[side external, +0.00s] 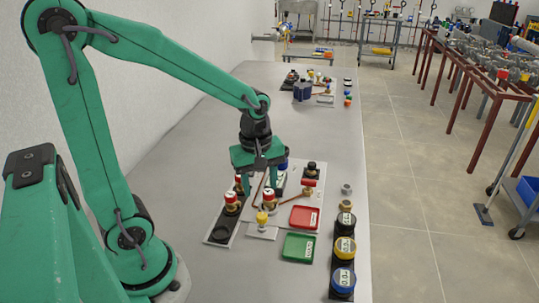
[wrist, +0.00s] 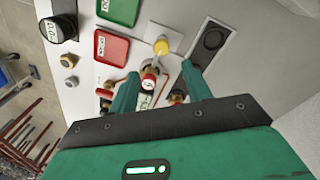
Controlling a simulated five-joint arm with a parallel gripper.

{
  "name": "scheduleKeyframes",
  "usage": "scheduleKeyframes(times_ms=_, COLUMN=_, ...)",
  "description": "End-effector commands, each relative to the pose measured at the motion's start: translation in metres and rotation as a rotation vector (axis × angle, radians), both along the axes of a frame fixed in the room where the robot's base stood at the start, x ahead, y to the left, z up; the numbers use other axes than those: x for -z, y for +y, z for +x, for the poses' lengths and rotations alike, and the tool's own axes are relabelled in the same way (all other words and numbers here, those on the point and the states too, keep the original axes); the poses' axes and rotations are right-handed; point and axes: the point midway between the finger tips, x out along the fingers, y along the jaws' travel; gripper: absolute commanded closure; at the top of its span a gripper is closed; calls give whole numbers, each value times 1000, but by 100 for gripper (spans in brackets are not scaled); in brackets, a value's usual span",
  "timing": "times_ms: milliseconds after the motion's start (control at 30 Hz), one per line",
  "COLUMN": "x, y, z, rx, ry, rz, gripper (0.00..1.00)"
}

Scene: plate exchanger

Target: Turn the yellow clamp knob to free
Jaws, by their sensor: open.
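The yellow clamp knob (side external: 262,218) stands on a small pale plate in front of the valve panel in the side view. It also shows in the wrist view (wrist: 161,46), just beyond my fingertips, with a pale bar beside it. My gripper (side external: 262,187) is open above the panel, pointing down, farther back than the yellow knob. In the wrist view its two green fingers (wrist: 160,73) are spread apart and nothing is held between them. A red-and-white capped valve (wrist: 149,83) shows near the left finger; I cannot tell whether they touch.
A red tray (side external: 305,217) and a green tray (side external: 298,247) lie right of the knob. Black, yellow and blue round gauges (side external: 344,248) line the table's right edge. A dark strip (side external: 224,229) with a red-capped valve (side external: 232,201) lies to the left. Another cluster stands farther back.

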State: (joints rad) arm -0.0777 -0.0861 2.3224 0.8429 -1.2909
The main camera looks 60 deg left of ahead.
Motion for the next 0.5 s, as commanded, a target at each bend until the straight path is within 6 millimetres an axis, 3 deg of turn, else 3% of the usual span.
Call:
scheduleKeyframes(times_ms=200, x=19, y=3, z=5, rx=-171, ry=54, rz=-11, gripper=51)
scheduleKeyframes(times_ms=500, x=22, y=4, z=6, rx=-205, ry=62, rz=-11, gripper=51)
